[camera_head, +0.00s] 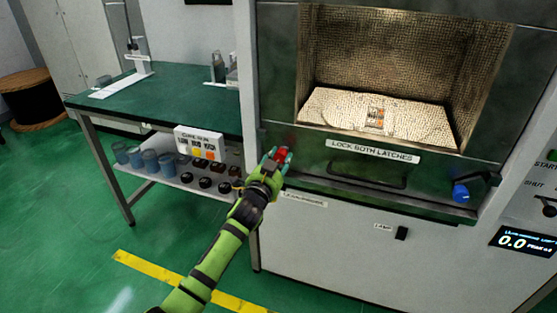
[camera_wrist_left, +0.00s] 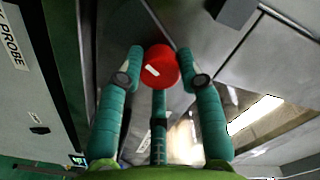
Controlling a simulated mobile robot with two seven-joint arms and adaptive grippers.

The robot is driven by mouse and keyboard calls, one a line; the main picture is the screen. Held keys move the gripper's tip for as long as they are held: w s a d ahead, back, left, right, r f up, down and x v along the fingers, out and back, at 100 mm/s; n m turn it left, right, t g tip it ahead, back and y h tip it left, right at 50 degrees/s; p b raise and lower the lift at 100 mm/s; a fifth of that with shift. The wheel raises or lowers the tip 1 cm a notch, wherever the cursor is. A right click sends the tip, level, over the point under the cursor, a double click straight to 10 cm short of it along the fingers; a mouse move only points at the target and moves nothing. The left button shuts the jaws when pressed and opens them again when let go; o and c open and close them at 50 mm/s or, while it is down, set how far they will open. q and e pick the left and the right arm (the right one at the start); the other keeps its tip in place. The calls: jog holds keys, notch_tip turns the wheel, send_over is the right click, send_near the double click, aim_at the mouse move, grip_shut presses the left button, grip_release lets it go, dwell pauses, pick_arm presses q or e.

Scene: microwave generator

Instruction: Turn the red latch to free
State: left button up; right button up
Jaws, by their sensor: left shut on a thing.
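The red latch (camera_head: 281,153) is a round red knob at the left of the microwave's front, beside the "LOCK BOTH LATCHES" label. My left gripper (camera_head: 277,158) is at the knob. In the left wrist view the teal fingers of the left gripper (camera_wrist_left: 160,75) are closed around the knob from both sides. The blue latch (camera_head: 460,193) is at the right of the front. My right gripper is not in view.
The microwave's chamber (camera_head: 385,70) is lit, with a pale plate (camera_head: 340,110) inside. A dark handle (camera_head: 362,177) is below the label. A green-topped table (camera_head: 180,95) stands to the left, with cups and dark round items on its lower shelf. The floor in front is clear.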

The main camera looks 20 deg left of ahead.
pick_arm(q)
jog(key=shift+r, duration=0.15)
jog(key=o, duration=1.1)
jog(key=shift+d, duration=0.1)
jog(key=shift+o, duration=0.2)
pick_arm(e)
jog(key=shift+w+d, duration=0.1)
pick_arm(q)
jog(key=s, duration=1.2)
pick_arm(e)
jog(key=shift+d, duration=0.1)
